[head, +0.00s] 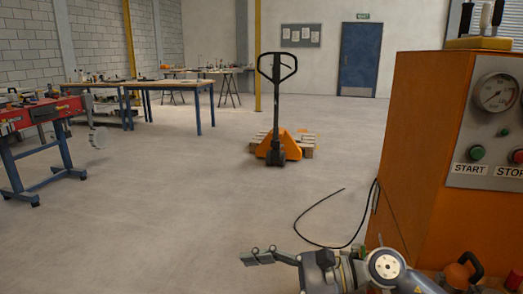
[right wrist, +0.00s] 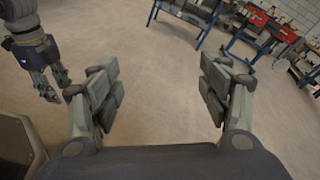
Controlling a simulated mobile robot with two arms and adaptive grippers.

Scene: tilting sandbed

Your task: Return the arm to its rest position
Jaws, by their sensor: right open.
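My right gripper (head: 257,256) shows at the bottom of the head view, its arm coming in from the lower right, beside the orange cabinet. It points left, over bare floor. In the right wrist view my right gripper (right wrist: 160,76) is open, with its two fingers wide apart and nothing between them. My left gripper (right wrist: 55,86) shows small at the left edge of the right wrist view, hanging over the floor.
An orange cabinet (head: 418,110) with a gauge (head: 496,92) and buttons stands close at right. A black cable (head: 310,210) lies on the floor. A pallet truck (head: 277,145), a red workbench (head: 40,115) and a wooden table (head: 165,84) stand farther off. The middle floor is clear.

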